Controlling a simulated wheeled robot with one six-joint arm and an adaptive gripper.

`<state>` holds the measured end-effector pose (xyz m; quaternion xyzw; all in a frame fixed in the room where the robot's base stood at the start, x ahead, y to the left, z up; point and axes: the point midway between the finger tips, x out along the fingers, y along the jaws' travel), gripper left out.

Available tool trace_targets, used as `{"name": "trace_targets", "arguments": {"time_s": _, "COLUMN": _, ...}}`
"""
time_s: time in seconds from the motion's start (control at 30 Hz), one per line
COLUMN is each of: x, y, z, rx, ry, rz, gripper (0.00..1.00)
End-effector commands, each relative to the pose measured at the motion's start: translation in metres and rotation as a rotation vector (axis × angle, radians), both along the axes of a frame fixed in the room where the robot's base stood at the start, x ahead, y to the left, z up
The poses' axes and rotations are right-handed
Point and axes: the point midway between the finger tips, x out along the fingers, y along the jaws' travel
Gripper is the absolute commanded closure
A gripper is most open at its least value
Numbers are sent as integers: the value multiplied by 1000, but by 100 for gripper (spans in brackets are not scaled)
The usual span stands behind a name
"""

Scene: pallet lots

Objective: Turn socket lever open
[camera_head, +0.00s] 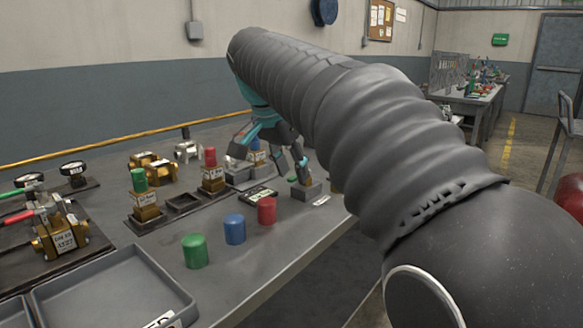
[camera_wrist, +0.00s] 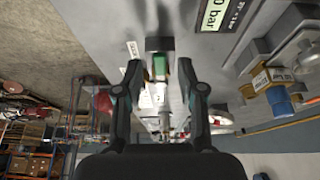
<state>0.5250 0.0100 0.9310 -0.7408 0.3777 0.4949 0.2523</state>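My gripper (camera_wrist: 160,68) points down at the bench, with its two fingers spread to either side of a small grey socket block (camera_wrist: 160,44). A narrow green and pale part, perhaps the lever, shows between the fingers with visible gaps. In the head view, my gripper (camera_head: 278,155) is above the far right part of the bench, close to the grey socket block (camera_head: 306,190) with a brass-coloured top. The lever's position is not clear, as my fingers and arm cover part of this area.
A pressure display (camera_head: 258,194) lies beside the socket block. Green (camera_head: 195,251), blue (camera_head: 235,229) and red (camera_head: 266,211) caps stand near the bench's front edge. Brass valves with coloured caps stand in a dark rack (camera_head: 150,221). A grey tray (camera_head: 112,293) is at front left.

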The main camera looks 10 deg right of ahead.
Motion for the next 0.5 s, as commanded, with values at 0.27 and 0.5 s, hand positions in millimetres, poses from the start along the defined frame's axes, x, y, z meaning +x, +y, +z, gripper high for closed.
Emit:
{"name": "trace_targets", "arguments": {"time_s": 0.27, "x": 0, "y": 0, "z": -1, "rx": 0, "ry": 0, "rz": 0, "gripper": 61}}
{"name": "trace_targets", "arguments": {"time_s": 0.5, "x": 0, "y": 0, "z": -1, "rx": 0, "ry": 0, "rz": 0, "gripper": 100}}
